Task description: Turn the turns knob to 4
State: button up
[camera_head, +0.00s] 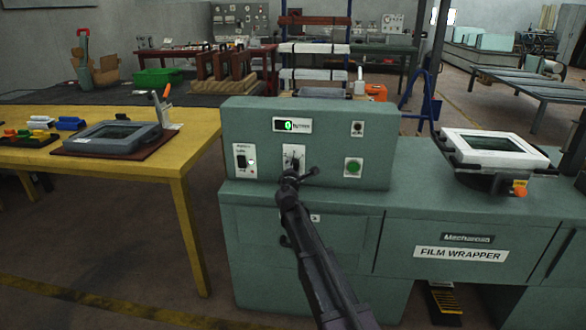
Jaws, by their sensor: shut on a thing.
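The turns knob (294,160) is a small dark dial on a white plate, on the front of the green control box (230,125). My gripper (292,174) reaches up from below to this plate and is shut on the knob, covering its lower part. The number the knob points to is too small to read. A display (292,125) above the knob shows a lit green digit that I cannot read surely.
The control box also carries a switch plate (241,161) at left, a green button (353,168) and a small dark control (357,129) at right. A framed tray (494,150) stands at right on the film wrapper. A yellow table (185,150) stands at left.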

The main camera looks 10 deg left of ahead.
jog(key=m, duration=0.4)
jog(key=shift+w+a+m, duration=0.1)
jog(key=shift+w+m, duration=0.05)
jog(key=shift+m, duration=0.25)
jog(key=shift+m+h, duration=0.3)
jog(key=shift+m, duration=1.8)
jog(key=o, duration=1.2)
jog(key=shift+n, duration=0.4)
